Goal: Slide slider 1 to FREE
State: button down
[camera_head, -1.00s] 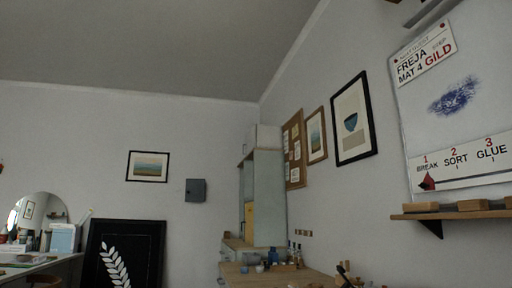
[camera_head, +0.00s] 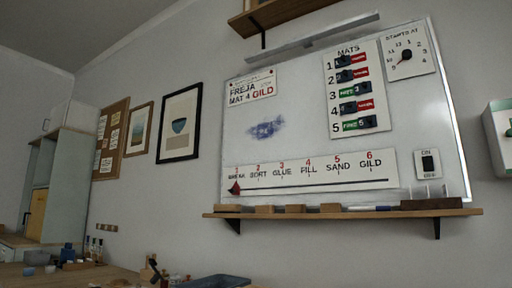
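The MATS panel (camera_head: 354,88) is on the right half of the whiteboard, with numbered rows 1 to 5. Slider 1 (camera_head: 343,62) is the black knob in the top row. It sits at the left end of its row, with a red label (camera_head: 358,60) showing to its right; the lettering is too small to read surely. Rows 2 and 4 also show red. Rows 3 and 5 show green at left, with the knob at right; row 5's green label (camera_head: 351,125) appears to read FREE. My gripper is not in view.
The whiteboard (camera_head: 300,95) hangs above a wooden shelf (camera_head: 340,214) holding several wooden blocks and pens. Another shelf (camera_head: 290,15) is overhead. A cluttered wooden worktop (camera_head: 70,277) is at lower left. A green-white box (camera_head: 499,135) is at right.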

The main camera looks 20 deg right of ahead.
aim_at(343, 61)
jog(key=z, duration=1.6)
jog(key=k, duration=0.1)
jog(key=z, duration=0.05)
